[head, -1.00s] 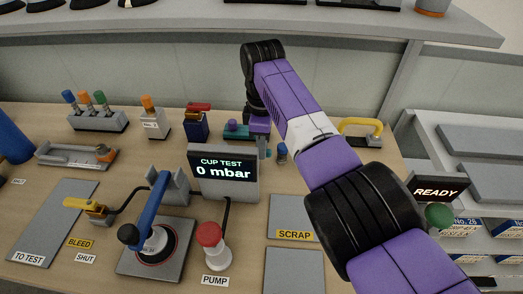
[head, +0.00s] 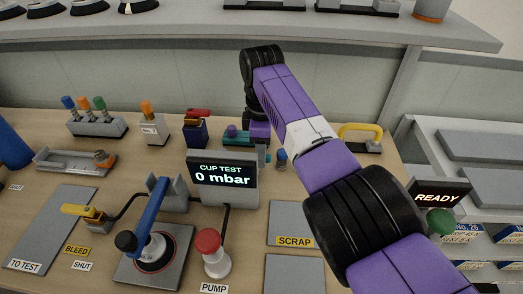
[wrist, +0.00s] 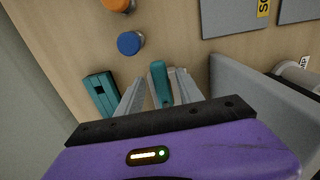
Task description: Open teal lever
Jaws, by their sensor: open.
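The teal lever (wrist: 160,82) stands between the two grey fingers of my gripper (wrist: 158,90) in the wrist view. The fingers are apart, one on each side of it; I cannot tell whether either touches it. A teal block with a dark slot (wrist: 100,94) lies just left of the fingers; a teal part also shows beside my gripper in the head view (head: 234,134). In the head view my gripper (head: 262,152) points down behind the cup test display, and the lever is mostly hidden there.
A blue-topped peg (wrist: 130,43) and an orange-topped peg (wrist: 118,4) stand near the fingers. The cup test display (head: 223,174) reads 0 mbar and stands in front of my gripper. A yellow handle (head: 361,133) is to the right.

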